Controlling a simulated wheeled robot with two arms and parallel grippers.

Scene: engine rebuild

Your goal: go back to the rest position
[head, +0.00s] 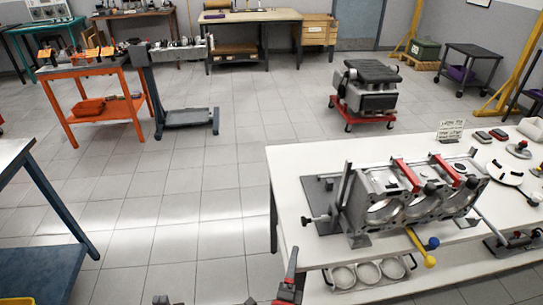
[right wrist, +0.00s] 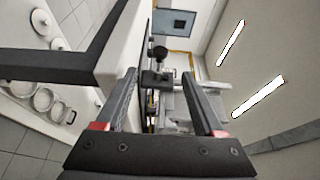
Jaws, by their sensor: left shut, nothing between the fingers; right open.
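My right gripper (head: 272,284) is low at the bottom edge of the head view, beside the left front of the white table (head: 300,165). In the right wrist view its two dark fingers (right wrist: 160,88) stand apart, with red at their bases and nothing held between them. The white table's edge (right wrist: 122,62) is close by its fingers there. My left gripper (head: 161,300) only just shows at the bottom edge of the head view, further left, shut and empty. Most of it is cut off by the frame.
An engine block (head: 420,195) in a grey fixture stands on the white table. Rings (head: 368,271) lie on its lower shelf. A blue-legged table (head: 40,190) is at left. An orange cart (head: 95,95) and a red dolly (head: 362,112) stand further back. The tiled floor between is clear.

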